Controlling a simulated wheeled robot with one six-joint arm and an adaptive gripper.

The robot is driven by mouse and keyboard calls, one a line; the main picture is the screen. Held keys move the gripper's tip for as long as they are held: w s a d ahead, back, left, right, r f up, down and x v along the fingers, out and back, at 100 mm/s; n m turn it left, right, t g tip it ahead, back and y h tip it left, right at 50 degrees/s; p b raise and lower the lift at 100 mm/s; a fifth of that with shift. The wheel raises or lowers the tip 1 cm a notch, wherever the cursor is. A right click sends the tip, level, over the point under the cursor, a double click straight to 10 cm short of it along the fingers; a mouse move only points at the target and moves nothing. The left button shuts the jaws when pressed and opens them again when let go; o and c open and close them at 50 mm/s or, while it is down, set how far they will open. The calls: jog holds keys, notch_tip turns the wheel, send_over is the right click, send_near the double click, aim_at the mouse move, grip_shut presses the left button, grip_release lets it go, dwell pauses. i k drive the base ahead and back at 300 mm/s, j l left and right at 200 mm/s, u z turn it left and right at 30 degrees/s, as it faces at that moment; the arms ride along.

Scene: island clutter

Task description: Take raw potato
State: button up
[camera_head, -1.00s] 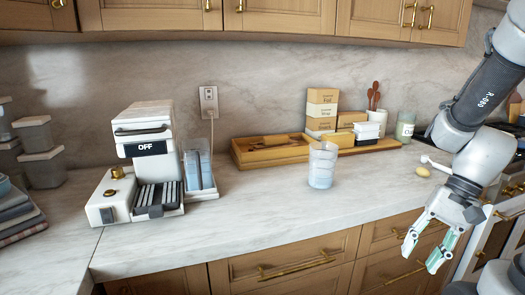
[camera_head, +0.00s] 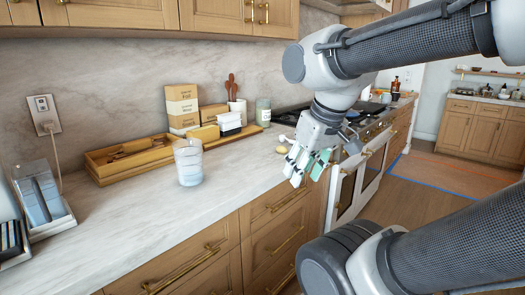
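A small yellowish, rounded object that looks like the raw potato (camera_head: 281,150) lies on the marble counter (camera_head: 130,225), near its right end by the stove. My gripper (camera_head: 306,170) hangs just to the right of and below it in the picture, by the counter's front edge. The two greenish-padded fingers are apart with nothing between them. The gap between gripper and potato in depth is hard to judge.
A glass (camera_head: 188,162) stands mid-counter. Behind it are a wooden tray (camera_head: 128,160), stacked boxes (camera_head: 183,106) and a jar (camera_head: 263,112). A stove (camera_head: 350,180) with oven handles stands right of the counter. Open floor (camera_head: 435,185) lies further right.

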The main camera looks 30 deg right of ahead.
aim_at(281, 150)
jog(key=i+l+u, duration=0.15)
jog(key=l, duration=0.7)
jog(key=i+l+u, duration=0.15)
jog(key=l, duration=0.75)
jog(key=i+l+u, duration=0.15)
jog(key=l, duration=0.7)
jog(key=i+l+u, duration=0.15)
jog(key=l, duration=0.75)
jog(key=k, duration=0.05)
